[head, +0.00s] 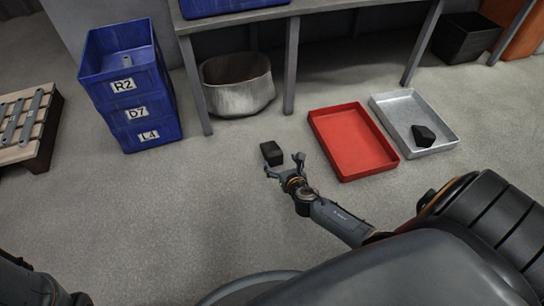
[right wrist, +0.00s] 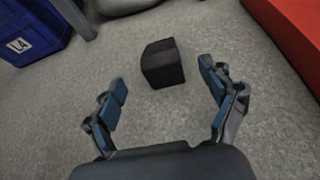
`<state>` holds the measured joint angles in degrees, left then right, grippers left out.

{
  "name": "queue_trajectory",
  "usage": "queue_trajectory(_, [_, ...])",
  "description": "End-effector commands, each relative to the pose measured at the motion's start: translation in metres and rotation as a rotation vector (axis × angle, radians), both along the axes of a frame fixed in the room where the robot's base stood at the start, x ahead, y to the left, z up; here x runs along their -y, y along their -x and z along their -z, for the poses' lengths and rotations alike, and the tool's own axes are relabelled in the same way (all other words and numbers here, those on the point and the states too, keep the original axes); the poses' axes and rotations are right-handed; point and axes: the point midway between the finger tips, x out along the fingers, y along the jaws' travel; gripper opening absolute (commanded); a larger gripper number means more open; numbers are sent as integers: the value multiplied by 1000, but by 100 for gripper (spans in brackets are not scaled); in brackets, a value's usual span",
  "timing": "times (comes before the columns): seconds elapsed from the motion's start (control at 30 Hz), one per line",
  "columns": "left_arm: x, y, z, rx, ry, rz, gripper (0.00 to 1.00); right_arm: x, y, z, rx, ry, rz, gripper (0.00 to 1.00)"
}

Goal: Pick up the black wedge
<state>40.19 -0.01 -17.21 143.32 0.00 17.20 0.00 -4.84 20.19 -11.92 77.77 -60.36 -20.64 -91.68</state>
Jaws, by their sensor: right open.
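A black block (head: 271,153) lies on the grey floor left of the red tray. In the right wrist view the block (right wrist: 163,64) shows a flat top and dark side faces; I cannot tell for sure whether it is a wedge. A second black, angular piece (head: 424,135) with slanted faces lies in the metal tray. My right gripper (head: 284,166) is open and empty. It is just short of the floor block, which appears ahead of and between its fingers in the right wrist view. My left gripper is out of view.
The red tray (head: 321,122) is empty, right of my right gripper, beside the metal tray (head: 447,139). Blue stacked bins (head: 152,113), a whitish tub (head: 238,99) and table legs (head: 291,65) stand behind. A pallet (head: 45,142) is far left. Floor around the block is clear.

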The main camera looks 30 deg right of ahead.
Motion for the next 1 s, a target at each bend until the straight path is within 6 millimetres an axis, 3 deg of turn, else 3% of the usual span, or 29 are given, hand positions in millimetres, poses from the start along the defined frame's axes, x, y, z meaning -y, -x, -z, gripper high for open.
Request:
queue_trajectory(0.03, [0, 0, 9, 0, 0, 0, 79, 2, -8, 7, 1, 2, 1, 83])
queue_trajectory(0.27, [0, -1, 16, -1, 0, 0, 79, 6, -24, 12, 0, 0, 1, 83])
queue_trajectory(0.63, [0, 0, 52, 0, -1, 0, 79, 15, -64, 32, 0, -1, 1, 83])
queue_trajectory(0.93, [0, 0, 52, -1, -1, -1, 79, 17, -68, 31, -1, 0, 0, 83])
queue_trajectory(0.97, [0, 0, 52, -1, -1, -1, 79, 17, -68, 31, -1, -1, 0, 81])
queue_trajectory(1.0, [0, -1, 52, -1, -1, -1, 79, 17, -68, 31, -1, -1, 0, 73])
